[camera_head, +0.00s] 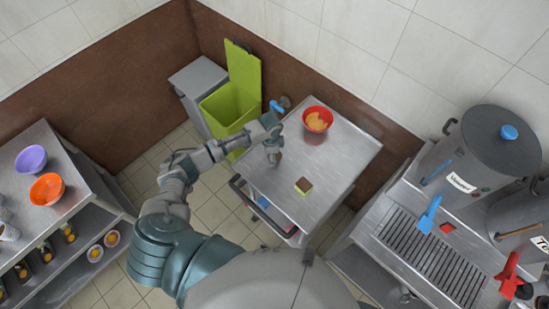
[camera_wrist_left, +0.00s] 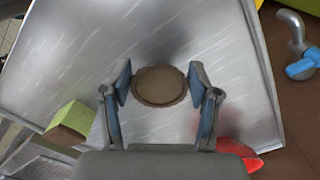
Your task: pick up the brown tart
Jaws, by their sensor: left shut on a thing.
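My left gripper (camera_head: 273,154) is over the left part of the steel cart top in the head view. In the wrist view its two blue-padded fingers stand on either side of the tart, shut on it. In the head view the tart is mostly hidden by the gripper. I cannot tell how far it is above the cart top, if at all. My right gripper is not in view.
The steel cart (camera_head: 335,160) also bears a red bowl (camera_head: 318,119) with orange contents and a green and brown block (camera_head: 304,186). A lime green bin (camera_head: 232,100) stands behind. Shelves with bowls are left; a stockpot (camera_head: 485,150) is right. The cart's right side is clear.

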